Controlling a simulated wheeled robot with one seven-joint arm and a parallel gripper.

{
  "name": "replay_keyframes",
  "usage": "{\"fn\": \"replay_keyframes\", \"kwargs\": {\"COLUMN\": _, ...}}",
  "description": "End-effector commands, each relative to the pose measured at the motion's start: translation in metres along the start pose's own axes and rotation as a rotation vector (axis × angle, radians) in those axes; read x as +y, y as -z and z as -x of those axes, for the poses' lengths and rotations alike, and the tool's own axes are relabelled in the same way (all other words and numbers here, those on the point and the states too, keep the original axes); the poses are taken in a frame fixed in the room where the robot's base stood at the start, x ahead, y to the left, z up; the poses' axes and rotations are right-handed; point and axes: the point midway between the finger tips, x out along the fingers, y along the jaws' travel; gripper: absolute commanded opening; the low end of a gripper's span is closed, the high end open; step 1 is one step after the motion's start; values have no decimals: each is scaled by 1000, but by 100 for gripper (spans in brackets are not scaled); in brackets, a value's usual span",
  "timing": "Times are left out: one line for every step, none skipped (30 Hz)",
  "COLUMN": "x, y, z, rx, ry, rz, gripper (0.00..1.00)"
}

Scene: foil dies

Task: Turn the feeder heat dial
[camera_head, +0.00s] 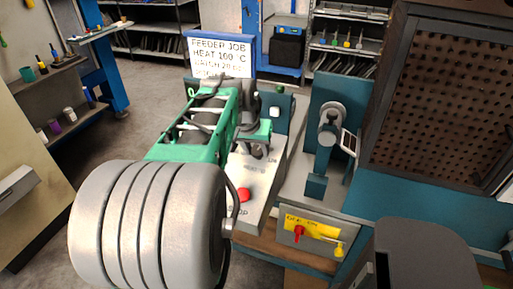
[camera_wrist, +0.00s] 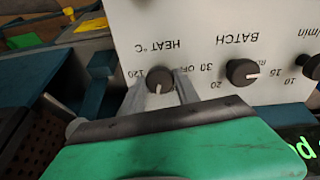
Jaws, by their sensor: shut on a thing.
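The feeder's white control panel (camera_wrist: 205,25) fills the top of the wrist view, with its print upside down. The black heat dial (camera_wrist: 160,76) sits under the label HEAT °C, with 120 printed at its left. Its white pointer mark faces down in the picture, slightly left. My gripper (camera_wrist: 161,88) has its two grey fingers on either side of this dial and is shut on it. In the head view the panel (camera_head: 243,170) is partly covered by my arm, and the dial is hidden. A sign (camera_head: 220,56) reads FEEDER JOB, HEAT 100 °C; its batch line is partly blurred.
The black BATCH dial (camera_wrist: 242,72) sits right of the heat dial, and another dial (camera_wrist: 312,66) is at the right edge. A red button (camera_head: 243,194) is on the panel's near end. A teal press-like machine (camera_head: 325,150) stands to the right, above a yellow-labelled box (camera_head: 313,228).

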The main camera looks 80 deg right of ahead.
Motion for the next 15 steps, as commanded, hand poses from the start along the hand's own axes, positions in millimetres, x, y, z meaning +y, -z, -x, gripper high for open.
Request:
{"fn": "replay_keyframes", "kwargs": {"x": 2, "y": 0, "z": 1, "rx": 3, "ry": 1, "rz": 35, "gripper": 0}}
{"fn": "replay_keyframes", "kwargs": {"x": 1, "y": 1, "z": 1, "rx": 5, "ry": 4, "rz": 63, "gripper": 0}}
{"fn": "replay_keyframes", "kwargs": {"x": 1, "y": 1, "z": 1, "rx": 7, "ry": 7, "rz": 101, "gripper": 0}}
{"fn": "replay_keyframes", "kwargs": {"x": 1, "y": 1, "z": 1, "rx": 8, "ry": 9, "rz": 129, "gripper": 0}}
{"fn": "replay_keyframes", "kwargs": {"x": 1, "y": 1, "z": 1, "rx": 10, "ry": 12, "rz": 158, "gripper": 0}}
{"fn": "replay_keyframes", "kwargs": {"x": 2, "y": 1, "z": 1, "rx": 11, "ry": 14, "rz": 196, "gripper": 0}}
{"fn": "replay_keyframes", "kwargs": {"x": 1, "y": 1, "z": 1, "rx": 12, "ry": 17, "rz": 225, "gripper": 0}}
{"fn": "replay_keyframes", "kwargs": {"x": 2, "y": 1, "z": 1, "rx": 14, "ry": 20, "rz": 254, "gripper": 0}}
{"fn": "replay_keyframes", "kwargs": {"x": 2, "y": 0, "z": 1, "rx": 15, "ry": 22, "rz": 291, "gripper": 0}}
{"fn": "replay_keyframes", "kwargs": {"x": 2, "y": 0, "z": 1, "rx": 16, "ry": 24, "rz": 319, "gripper": 0}}
{"fn": "replay_keyframes", "kwargs": {"x": 2, "y": 0, "z": 1, "rx": 17, "ry": 27, "rz": 347, "gripper": 0}}
{"fn": "replay_keyframes", "kwargs": {"x": 2, "y": 0, "z": 1, "rx": 19, "ry": 30, "rz": 384, "gripper": 0}}
{"fn": "replay_keyframes", "kwargs": {"x": 2, "y": 0, "z": 1, "rx": 21, "ry": 32, "rz": 412, "gripper": 0}}
{"fn": "replay_keyframes", "kwargs": {"x": 2, "y": 0, "z": 1, "rx": 22, "ry": 35, "rz": 438, "gripper": 0}}
{"fn": "replay_keyframes", "kwargs": {"x": 2, "y": 0, "z": 1, "rx": 24, "ry": 37, "rz": 472, "gripper": 0}}
